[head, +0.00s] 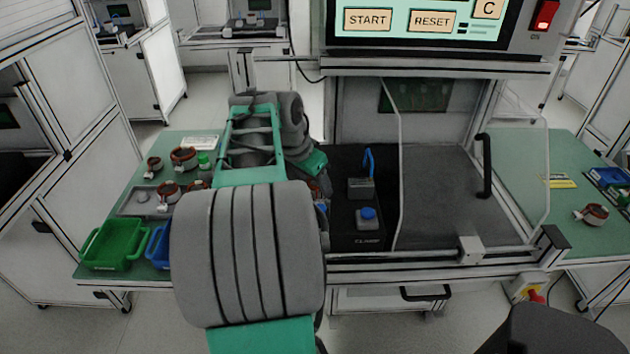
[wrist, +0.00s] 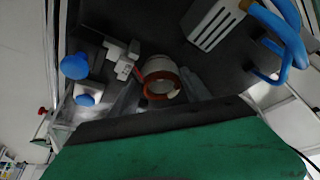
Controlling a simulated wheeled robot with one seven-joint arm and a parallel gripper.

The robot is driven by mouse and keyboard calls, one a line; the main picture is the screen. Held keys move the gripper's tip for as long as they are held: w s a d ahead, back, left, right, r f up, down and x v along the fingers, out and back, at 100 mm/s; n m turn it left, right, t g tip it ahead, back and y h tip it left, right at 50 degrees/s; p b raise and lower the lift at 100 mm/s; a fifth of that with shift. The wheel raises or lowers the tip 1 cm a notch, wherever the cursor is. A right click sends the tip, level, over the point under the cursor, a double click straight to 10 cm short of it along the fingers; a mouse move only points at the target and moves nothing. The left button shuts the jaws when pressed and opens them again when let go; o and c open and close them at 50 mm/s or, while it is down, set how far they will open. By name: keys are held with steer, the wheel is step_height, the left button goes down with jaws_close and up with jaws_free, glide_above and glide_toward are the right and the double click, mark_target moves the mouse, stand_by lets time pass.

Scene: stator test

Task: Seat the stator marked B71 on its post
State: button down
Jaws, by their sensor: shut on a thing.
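In the wrist view a stator (wrist: 160,76), a pale ring with copper-coloured windings, sits between the fingers of my gripper (wrist: 160,92), which is shut on it. No B71 mark is readable on it. The dark fixture bed (wrist: 150,22) lies beyond it; I cannot tell whether the stator touches the bed or is above it. No post shows, and the stator may hide it. In the head view my arm covers the gripper; the fixture's black base (head: 345,238) shows just right of the arm.
A grey block (wrist: 213,22) with a blue handle (wrist: 285,35), a pale bracket with a red tip (wrist: 123,68) and a blue button (wrist: 75,66) surround the stator closely. A clear guard (head: 440,180) stands at right. Several other stators (head: 184,157) and a green bin (head: 113,243) are at left.

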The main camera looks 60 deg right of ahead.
steer(key=shift+c, duration=2.1)
jaws_free()
steer(key=s+v, duration=0.1)
steer(key=v, duration=0.6)
steer(key=shift+w+a+r+p, duration=0.2)
steer(key=shift+w+r+p, duration=0.25)
steer(key=shift+w, duration=0.1)
steer(key=shift+w+f, duration=0.1)
